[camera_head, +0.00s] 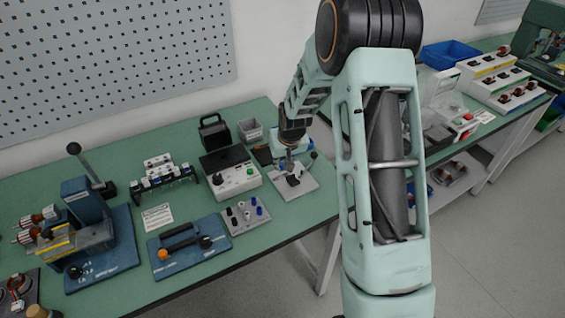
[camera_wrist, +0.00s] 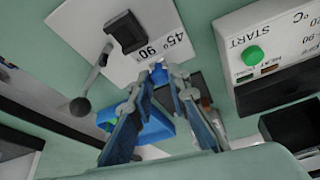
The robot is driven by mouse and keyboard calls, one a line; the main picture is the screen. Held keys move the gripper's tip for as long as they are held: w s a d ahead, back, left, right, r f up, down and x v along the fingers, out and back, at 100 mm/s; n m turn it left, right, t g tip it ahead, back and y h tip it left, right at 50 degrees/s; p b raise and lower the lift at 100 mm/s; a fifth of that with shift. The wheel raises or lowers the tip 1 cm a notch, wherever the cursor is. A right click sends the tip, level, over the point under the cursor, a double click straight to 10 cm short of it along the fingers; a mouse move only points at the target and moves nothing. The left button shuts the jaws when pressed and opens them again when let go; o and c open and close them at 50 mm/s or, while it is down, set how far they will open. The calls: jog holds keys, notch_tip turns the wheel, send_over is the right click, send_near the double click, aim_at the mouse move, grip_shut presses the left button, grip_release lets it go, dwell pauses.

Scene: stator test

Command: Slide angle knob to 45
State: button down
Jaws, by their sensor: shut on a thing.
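The white plate (camera_wrist: 85,30) carries printed marks for 45° and 90°, and it also shows in the head view (camera_head: 305,187). A black block (camera_wrist: 126,32) stands on the plate. My gripper (camera_wrist: 159,74) is at the plate's edge beside the 90° mark, its fingers close together at the tips. It is shut on the small angle knob (camera_wrist: 156,65), which is mostly hidden between the fingertips. The knob's exact setting cannot be read. In the head view my gripper (camera_head: 289,168) reaches down over the plate from above.
A control box (camera_head: 232,175) with a green START button (camera_wrist: 252,55) sits beside the plate. A small panel of knobs (camera_head: 245,215) and a blue-based fixture (camera_head: 185,250) occupy the bench nearby.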

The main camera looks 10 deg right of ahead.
aim_at(273, 171)
dwell(0.3)
jog(key=shift+s+a+f+b, duration=0.15)
jog(key=shift+a+b, duration=0.2)
jog(key=shift+a, duration=0.2)
jog(key=shift+s+a+r+b, duration=0.1)
jog(key=shift+s+a+b, duration=0.05)
jog(key=shift+a+b, duration=0.3)
jog(key=shift+s+a, duration=0.1)
jog(key=shift+a, duration=0.25)
jog(key=c, duration=1.8)
grip_release()
jog(key=shift+a, duration=0.1)
jog(key=v, duration=1.2)
